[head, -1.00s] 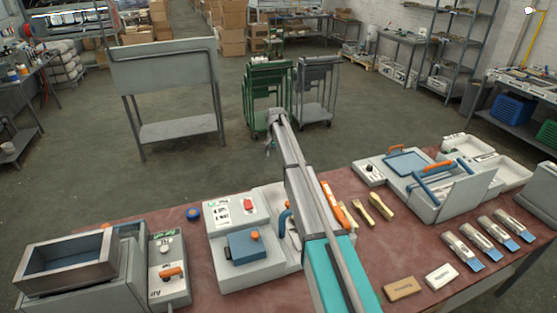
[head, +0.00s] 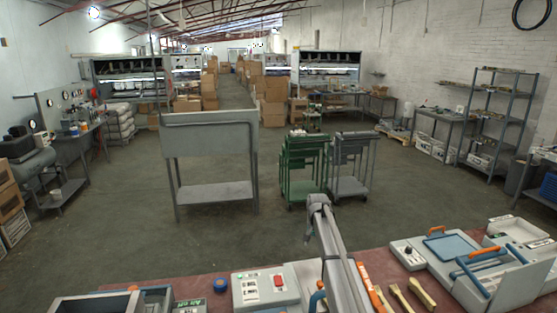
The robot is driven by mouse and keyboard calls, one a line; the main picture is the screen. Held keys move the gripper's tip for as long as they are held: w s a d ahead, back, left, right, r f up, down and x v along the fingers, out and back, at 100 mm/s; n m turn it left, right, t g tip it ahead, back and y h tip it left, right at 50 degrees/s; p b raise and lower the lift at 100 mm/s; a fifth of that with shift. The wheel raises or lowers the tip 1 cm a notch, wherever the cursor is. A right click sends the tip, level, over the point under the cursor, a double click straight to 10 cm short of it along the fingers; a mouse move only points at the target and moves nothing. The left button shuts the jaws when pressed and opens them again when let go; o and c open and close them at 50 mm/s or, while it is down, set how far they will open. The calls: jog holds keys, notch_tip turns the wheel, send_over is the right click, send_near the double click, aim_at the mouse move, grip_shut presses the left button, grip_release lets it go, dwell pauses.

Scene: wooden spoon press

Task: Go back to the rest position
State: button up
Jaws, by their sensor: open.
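My arm reaches out from the bottom of the head view, over the red-brown work table (head: 200,288) and past its far edge. My gripper (head: 308,238) hangs at the arm's end over the grey floor. It is small and seen from behind, with nothing visible in it. It appears clear of the table and of the carts beyond it.
A green cart (head: 301,170) and a grey cart (head: 350,175) stand beyond my gripper. A grey metal stand (head: 212,140) is to their left. Press machines (head: 265,287), wooden spoons (head: 410,295) and a blue-handled device (head: 490,270) are on the table. Open floor lies between.

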jog(key=s+d+n, duration=0.2)
jog(key=s+n, duration=0.3)
jog(key=s, duration=3.3)
jog(key=shift+f, duration=0.15)
